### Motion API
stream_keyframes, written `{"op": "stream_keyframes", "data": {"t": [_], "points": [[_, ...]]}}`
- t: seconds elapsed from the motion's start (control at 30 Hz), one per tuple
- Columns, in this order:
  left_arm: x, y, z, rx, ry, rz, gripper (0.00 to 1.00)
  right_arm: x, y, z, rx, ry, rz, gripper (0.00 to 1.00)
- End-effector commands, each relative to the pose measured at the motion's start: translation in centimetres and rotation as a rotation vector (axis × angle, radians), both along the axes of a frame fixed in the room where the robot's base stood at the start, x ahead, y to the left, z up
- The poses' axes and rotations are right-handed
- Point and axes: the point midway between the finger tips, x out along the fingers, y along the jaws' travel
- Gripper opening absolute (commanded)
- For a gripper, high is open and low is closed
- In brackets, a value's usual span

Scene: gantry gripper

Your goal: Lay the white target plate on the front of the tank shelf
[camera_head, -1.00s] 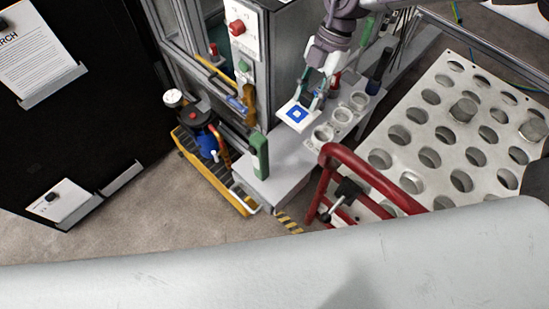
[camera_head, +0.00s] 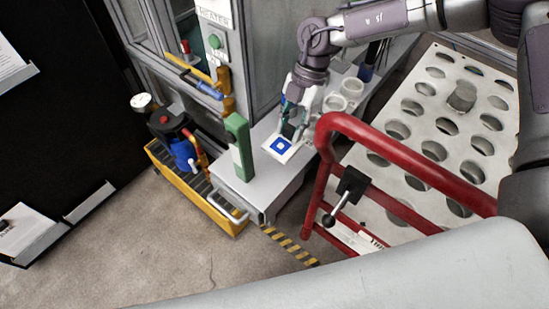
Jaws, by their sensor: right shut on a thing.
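The white target plate (camera_head: 271,147) is a small white square with a blue square mark on it. My right gripper (camera_head: 291,134) is shut on its back edge. The plate is over the front part of the grey tank shelf (camera_head: 259,188), close to its top. I cannot tell whether it touches the surface. The gripper's fingertips are partly hidden by its own links. My left gripper is not in view.
A green post (camera_head: 238,146) stands left of the plate on the shelf. White ring holders (camera_head: 351,88) are behind it. A red tubular rail (camera_head: 400,155) and a perforated plate (camera_head: 415,125) are to the right. A yellow tray (camera_head: 190,185) with a pump (camera_head: 175,130) stands at left.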

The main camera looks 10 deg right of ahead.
Motion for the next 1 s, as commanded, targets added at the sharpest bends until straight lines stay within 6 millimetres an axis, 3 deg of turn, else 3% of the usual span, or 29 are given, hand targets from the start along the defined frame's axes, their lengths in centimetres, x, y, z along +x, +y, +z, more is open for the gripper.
{"op": "stream_keyframes", "data": {"t": [0.1, 0.37, 0.57, 0.87, 0.9, 1.0], "points": [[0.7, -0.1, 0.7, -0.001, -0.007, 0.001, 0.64, -0.1, 0.0, -2.5, -0.001, 0.004, 0.002, 0.0], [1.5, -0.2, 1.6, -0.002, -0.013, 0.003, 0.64, 0.0, 0.0, -4.8, 0.0, 0.002, 0.002, 0.0], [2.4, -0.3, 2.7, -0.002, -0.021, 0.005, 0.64, -0.1, 0.0, -7.6, -0.002, 0.002, 0.0, 0.0], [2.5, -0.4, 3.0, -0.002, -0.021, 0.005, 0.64, -0.1, 0.0, -7.9, 0.0, 0.0, 0.001, 0.0], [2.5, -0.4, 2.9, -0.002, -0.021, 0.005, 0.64, -0.1, 0.0, -8.0, 0.0, 0.0, 0.001, 0.37], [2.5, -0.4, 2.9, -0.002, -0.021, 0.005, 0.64, -0.1, 0.0, -7.9, 0.0, 0.0, 0.001, 0.54]]}}
